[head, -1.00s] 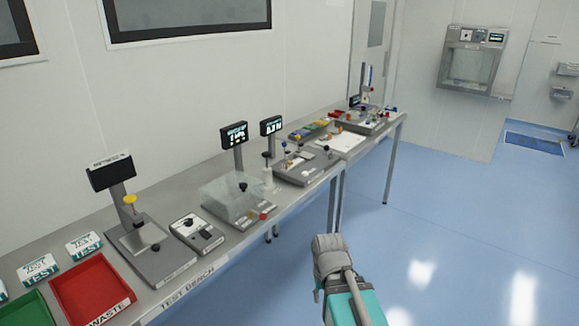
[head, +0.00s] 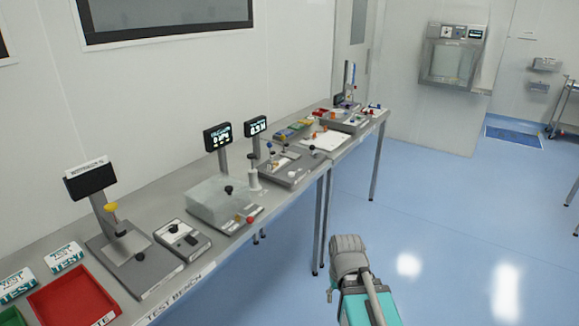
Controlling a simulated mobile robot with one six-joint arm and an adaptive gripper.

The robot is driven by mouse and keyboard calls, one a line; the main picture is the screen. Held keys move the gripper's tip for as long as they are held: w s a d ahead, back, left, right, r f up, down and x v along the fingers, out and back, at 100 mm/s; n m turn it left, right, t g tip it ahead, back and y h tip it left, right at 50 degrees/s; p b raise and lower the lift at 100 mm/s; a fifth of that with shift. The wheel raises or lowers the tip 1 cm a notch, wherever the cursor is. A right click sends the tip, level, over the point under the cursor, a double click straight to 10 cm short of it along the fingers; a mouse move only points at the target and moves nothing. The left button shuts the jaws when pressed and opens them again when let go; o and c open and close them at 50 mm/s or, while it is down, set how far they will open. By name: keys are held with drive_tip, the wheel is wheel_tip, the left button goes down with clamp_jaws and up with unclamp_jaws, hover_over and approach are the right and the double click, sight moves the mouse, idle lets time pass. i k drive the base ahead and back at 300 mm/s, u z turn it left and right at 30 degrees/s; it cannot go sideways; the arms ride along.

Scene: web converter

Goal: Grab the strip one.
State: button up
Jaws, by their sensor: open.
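No strip can be picked out with certainty at this size. The test bench (head: 205,268) runs from the lower left to the back right and carries several small instruments. Small white boxes printed TEST (head: 65,257) stand at its near left end. A white sheet (head: 327,140) lies farther along, with small orange pieces near it. My arm (head: 350,262), grey and teal, shows at the bottom centre over the floor, apart from the bench. Its gripper fingers cannot be made out.
A red waste tray (head: 75,293) and part of a green tray (head: 12,317) are at the near left. A grey stand with a dark display (head: 90,180) rises behind them. A clear-covered instrument (head: 217,200) stands mid-bench. The blue floor (head: 450,220) is clear to the right.

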sight(271, 168)
drive_tip(key=z, duration=0.7)
drive_tip(key=k, duration=0.6)
drive_tip(key=u, duration=1.2)
drive_tip(key=i, duration=0.9)
